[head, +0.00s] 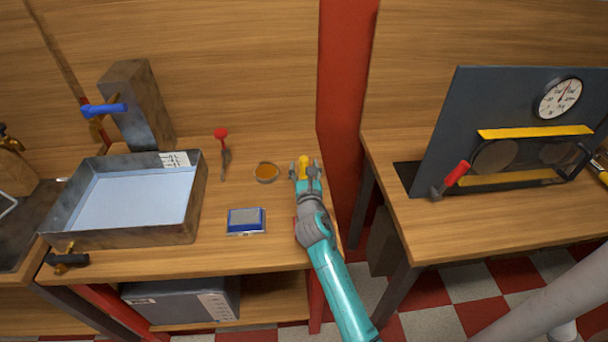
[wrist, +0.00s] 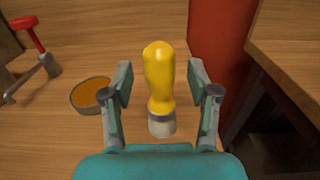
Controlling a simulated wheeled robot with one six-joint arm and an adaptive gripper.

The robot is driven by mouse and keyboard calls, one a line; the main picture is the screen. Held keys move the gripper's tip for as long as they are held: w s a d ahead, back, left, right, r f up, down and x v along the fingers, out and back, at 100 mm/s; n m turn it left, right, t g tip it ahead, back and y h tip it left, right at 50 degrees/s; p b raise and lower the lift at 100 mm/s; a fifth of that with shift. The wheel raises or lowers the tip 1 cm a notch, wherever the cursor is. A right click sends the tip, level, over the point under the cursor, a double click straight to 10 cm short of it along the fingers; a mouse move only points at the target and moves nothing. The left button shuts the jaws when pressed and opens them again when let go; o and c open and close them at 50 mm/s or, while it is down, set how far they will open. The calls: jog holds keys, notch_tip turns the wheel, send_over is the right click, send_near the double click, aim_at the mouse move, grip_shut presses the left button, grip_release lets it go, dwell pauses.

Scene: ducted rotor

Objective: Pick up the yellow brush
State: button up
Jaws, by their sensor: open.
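The yellow brush (head: 303,163) is at the right end of the left wooden bench, by the red post. In the wrist view the yellow brush (wrist: 159,75) shows a rounded yellow handle at the top and a grey band with a pale lower end below. My gripper (head: 306,174) is over the brush. In the wrist view my gripper (wrist: 162,90) is open, with one finger on each side of the brush and gaps visible between. I cannot tell how high the fingers are over the bench.
A bowl of orange-brown contents (head: 266,172) is just left of the brush. A red-handled tool (head: 222,150), a blue-and-grey block (head: 246,221) and a metal tray (head: 201,200) are further left. The red post (head: 345,110) and a gap lie between this bench and the right bench (head: 480,220).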

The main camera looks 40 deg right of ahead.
jog(key=shift+w+d, duration=0.35)
jog(key=shift+w, duration=0.25)
grip_shut()
notch_tip(320, 180, up, 10)
dwell(0.4)
